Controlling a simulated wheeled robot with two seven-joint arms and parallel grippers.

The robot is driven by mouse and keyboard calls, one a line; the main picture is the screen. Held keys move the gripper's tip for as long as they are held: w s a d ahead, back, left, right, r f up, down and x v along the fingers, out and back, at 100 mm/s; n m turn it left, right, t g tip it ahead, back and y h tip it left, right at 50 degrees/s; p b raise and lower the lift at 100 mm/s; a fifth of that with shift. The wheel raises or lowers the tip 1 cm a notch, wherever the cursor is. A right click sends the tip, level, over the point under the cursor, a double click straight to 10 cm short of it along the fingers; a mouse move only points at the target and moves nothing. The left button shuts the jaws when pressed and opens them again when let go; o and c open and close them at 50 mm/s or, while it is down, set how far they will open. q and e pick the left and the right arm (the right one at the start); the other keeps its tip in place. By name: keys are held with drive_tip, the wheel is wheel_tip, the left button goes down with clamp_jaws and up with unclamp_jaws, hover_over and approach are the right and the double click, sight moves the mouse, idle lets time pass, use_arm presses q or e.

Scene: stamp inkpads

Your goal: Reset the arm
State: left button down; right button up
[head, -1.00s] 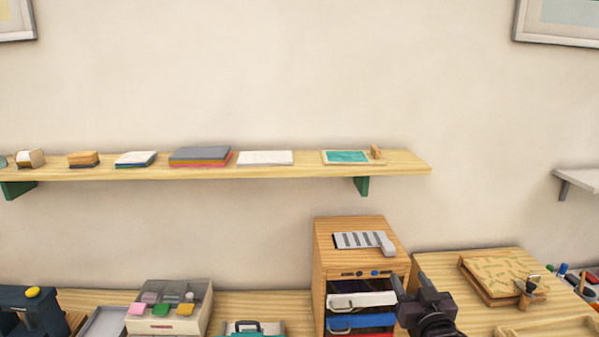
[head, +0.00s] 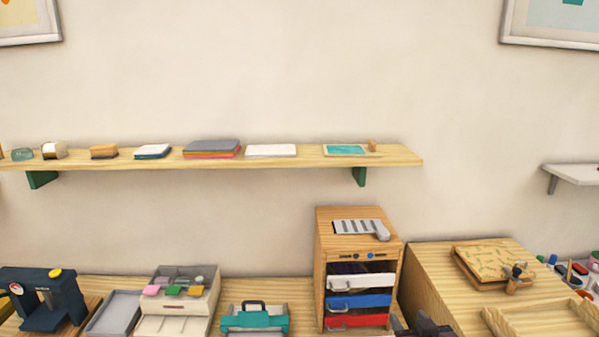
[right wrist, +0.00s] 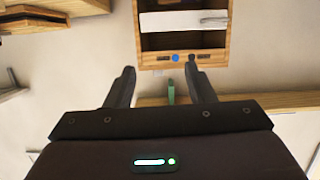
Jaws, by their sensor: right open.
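My right gripper (head: 425,326) shows at the bottom edge of the head view, just right of the lower part of the wooden drawer cabinet (head: 328,250). Only its top shows there. In the right wrist view its two dark fingers (right wrist: 160,70) are apart, with nothing held between them. The cabinet's white drawer (right wrist: 184,21) shows beyond the fingertips in that view, which looks upside down. A green shelf bracket (right wrist: 170,91) shows in the background between the fingers. My left gripper is not in view.
A long wall shelf (head: 300,163) holds pads and blocks. A teal case (head: 255,319), an organizer box (head: 198,304), a grey tray (head: 112,312) and a dark machine (head: 42,302) stand left of the cabinet. A patterned board (head: 488,262) lies on the right table (head: 440,285).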

drive_tip(key=s+a+f+g, duration=0.1)
drive_tip(key=s+f+g, duration=0.25)
drive_tip(key=s, duration=0.55)
drive_tip(key=s+a+f+n+g, duration=0.15)
drive_tip(key=s+g, duration=0.25)
drive_tip(key=s, duration=0.5)
drive_tip(key=s+a+f+g, duration=0.2)
drive_tip(key=s+f+g, duration=0.15)
drive_tip(key=s, duration=0.65)
wheel_tip(320, 180, down, 32)
drive_tip(key=s+g, duration=0.2)
drive_tip(key=s+d+f, duration=0.2)
drive_tip(key=s+f, duration=0.6)
drive_tip(key=s, duration=0.1)
drive_tip(key=s+d+f+b, duration=0.1)
drive_tip(key=s+f, duration=0.8)
drive_tip(key=s, duration=0.1)
drive_tip(key=shift+d+f+g+h, duration=0.25)
drive_tip(key=shift+d+g+h, duration=0.05)
drive_tip(key=shift+d+g, duration=0.1)
